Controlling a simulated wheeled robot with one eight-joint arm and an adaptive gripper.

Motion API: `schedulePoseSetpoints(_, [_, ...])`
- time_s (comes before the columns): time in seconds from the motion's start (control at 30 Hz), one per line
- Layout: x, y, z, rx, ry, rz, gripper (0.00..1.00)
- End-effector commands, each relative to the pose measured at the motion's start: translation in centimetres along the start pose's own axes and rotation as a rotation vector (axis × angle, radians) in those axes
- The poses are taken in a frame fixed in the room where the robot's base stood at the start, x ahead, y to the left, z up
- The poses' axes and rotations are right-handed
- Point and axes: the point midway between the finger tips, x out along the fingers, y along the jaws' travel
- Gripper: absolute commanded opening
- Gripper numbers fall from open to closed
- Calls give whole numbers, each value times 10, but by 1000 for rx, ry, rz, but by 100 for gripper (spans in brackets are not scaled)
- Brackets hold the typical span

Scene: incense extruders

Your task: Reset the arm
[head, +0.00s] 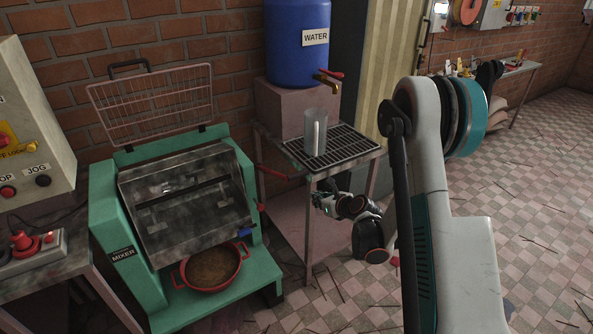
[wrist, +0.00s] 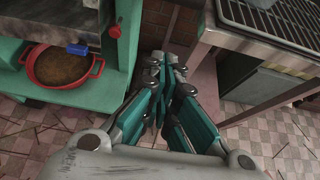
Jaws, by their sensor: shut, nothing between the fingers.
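My gripper (head: 318,200) hangs in the head view in front of the metal water stand, to the right of the green mixer. In the wrist view my gripper (wrist: 165,70) points down between the mixer and the stand. Its teal fingers are together with nothing between them. My grey and teal arm fills the right middle of the head view and hides part of the floor.
The green mixer (head: 262,270) holds a red pot (head: 184,280) of brown material. A clear jug (head: 315,140) stands on the stand's grate (head: 345,150), below a blue water barrel (head: 297,45). Thin sticks litter the tiled floor (head: 530,215), which is otherwise open at right.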

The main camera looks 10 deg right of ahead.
Motion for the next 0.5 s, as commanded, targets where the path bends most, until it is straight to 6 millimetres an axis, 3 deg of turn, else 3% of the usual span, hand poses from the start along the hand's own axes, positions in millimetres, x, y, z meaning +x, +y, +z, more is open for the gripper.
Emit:
schedulePoseSetpoints(0.13, [-4, 1, 4, -24, 4, 1, 0])
schedulePoseSetpoints(0.27, [-16, 8, 22, -137, 24, 4, 0])
schedulePoseSetpoints(0.5, [-63, 32, 69, -520, 92, 29, 0])
